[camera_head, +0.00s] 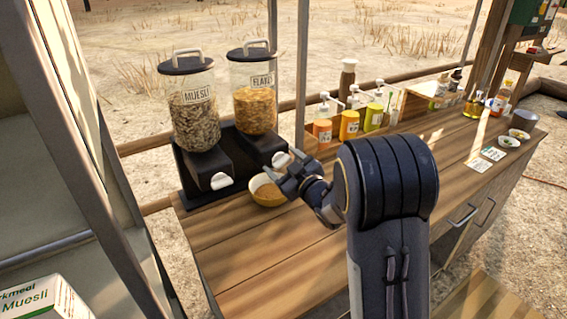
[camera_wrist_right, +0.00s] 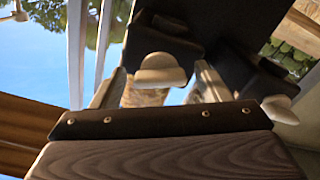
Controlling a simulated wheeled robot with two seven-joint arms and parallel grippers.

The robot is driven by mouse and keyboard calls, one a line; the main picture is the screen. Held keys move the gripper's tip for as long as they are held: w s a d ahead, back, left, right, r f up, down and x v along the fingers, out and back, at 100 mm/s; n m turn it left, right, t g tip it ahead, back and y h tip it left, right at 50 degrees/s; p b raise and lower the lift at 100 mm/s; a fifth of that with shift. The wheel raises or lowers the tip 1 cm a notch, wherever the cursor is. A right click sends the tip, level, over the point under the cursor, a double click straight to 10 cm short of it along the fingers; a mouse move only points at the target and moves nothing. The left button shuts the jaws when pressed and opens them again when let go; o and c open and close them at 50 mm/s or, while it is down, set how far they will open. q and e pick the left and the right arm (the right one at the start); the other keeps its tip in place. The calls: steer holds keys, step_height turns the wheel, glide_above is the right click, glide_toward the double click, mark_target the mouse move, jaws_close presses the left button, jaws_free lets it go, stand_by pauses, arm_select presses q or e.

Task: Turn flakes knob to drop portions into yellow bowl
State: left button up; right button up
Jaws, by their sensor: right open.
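The flakes dispenser (camera_head: 254,92) has a clear jar of orange flakes. Its white knob (camera_head: 281,159) is at the front of the black base. The yellow bowl (camera_head: 266,190) sits on the counter below that knob and has some brownish content. My right gripper (camera_head: 284,178) is open, just in front of the knob and above the bowl's right side, hiding part of the bowl. In the right wrist view, a white knob (camera_wrist_right: 160,70) shows between the spread fingers; contact cannot be told. My left gripper is not in view.
The muesli dispenser (camera_head: 193,103) with its own white knob (camera_head: 221,181) stands to the left. Several pump bottles, such as an orange one (camera_head: 322,130), line the back. The counter front (camera_head: 243,240) is clear. A muesli box (camera_head: 42,300) is at lower left.

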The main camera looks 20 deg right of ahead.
steer(key=c, duration=1)
steer(key=shift+o, duration=0.2)
steer(key=m+b, duration=0.3)
steer(key=shift+d+f, duration=0.1)
steer(key=shift+f, duration=0.1)
steer(key=shift+r+m+b, duration=0.15)
steer(key=shift+m+b, duration=0.15)
steer(key=shift+m, duration=0.6)
steer(key=o, duration=1)
steer(key=shift+c, duration=0.2)
steer(key=s, duration=0.7)
steer(key=shift+s+d+b, duration=0.4)
steer(key=shift+d+b, duration=0.05)
